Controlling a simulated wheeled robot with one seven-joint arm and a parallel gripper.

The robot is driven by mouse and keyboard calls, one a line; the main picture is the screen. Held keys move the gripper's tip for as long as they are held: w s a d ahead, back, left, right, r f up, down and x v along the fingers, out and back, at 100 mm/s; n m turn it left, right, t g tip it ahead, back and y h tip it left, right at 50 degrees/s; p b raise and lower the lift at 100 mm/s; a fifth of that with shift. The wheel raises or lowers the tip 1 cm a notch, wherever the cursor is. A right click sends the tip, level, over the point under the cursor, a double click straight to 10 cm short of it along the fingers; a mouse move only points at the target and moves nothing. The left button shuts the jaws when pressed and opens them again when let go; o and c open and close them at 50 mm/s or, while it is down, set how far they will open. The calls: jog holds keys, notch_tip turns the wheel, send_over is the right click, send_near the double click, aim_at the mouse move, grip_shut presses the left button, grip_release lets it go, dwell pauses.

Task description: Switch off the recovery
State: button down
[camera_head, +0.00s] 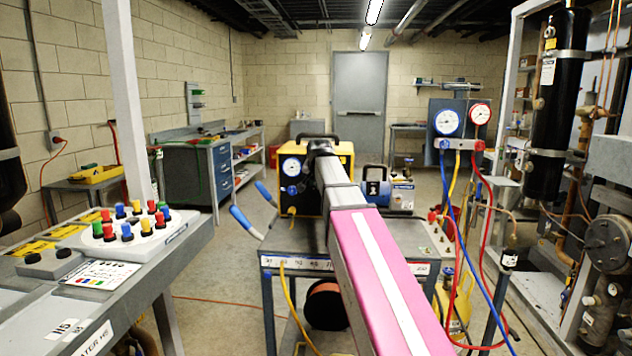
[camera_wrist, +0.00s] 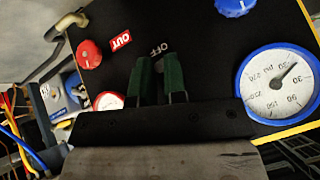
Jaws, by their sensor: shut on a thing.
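The recovery machine (camera_head: 339,157) is a yellow and black box on the cart in the head view, partly hidden by my arm. Its black front panel (camera_wrist: 205,50) fills much of the wrist view. The panel has an OFF label (camera_wrist: 159,48), a red knob (camera_wrist: 89,54) beside an OUT label (camera_wrist: 121,40), a blue knob (camera_wrist: 236,6) and a blue-rimmed gauge (camera_wrist: 277,84). My gripper (camera_wrist: 160,60) has its green fingers at the panel, just below the OFF label. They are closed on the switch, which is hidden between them. Its position cannot be told.
A blue device (camera_head: 376,189) stands right of the machine on the grey cart (camera_head: 290,262). Gauges with coloured hoses (camera_head: 462,120) hang at the right. A bench with coloured caps (camera_head: 130,228) stands at the left. Floor shows between bench and cart.

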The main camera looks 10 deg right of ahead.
jog(key=shift+s+a+f+n+t+h, duration=0.1)
jog(key=shift+f+t+h, duration=0.25)
jog(key=shift+t, duration=0.75)
jog(key=shift+s+d+f+n+t+h, duration=0.1)
jog(key=shift+f+t, duration=0.3)
jog(key=shift+t, duration=0.7)
jog(key=shift+s+a+f+n+t+h, duration=0.1)
jog(key=shift+f+t+h, duration=0.25)
jog(key=shift+t, duration=0.75)
jog(key=shift+w+f, duration=0.1)
jog(key=c, duration=1.2)
grip_release()
jog(key=v, duration=1)
jog(key=shift+s, duration=0.45)
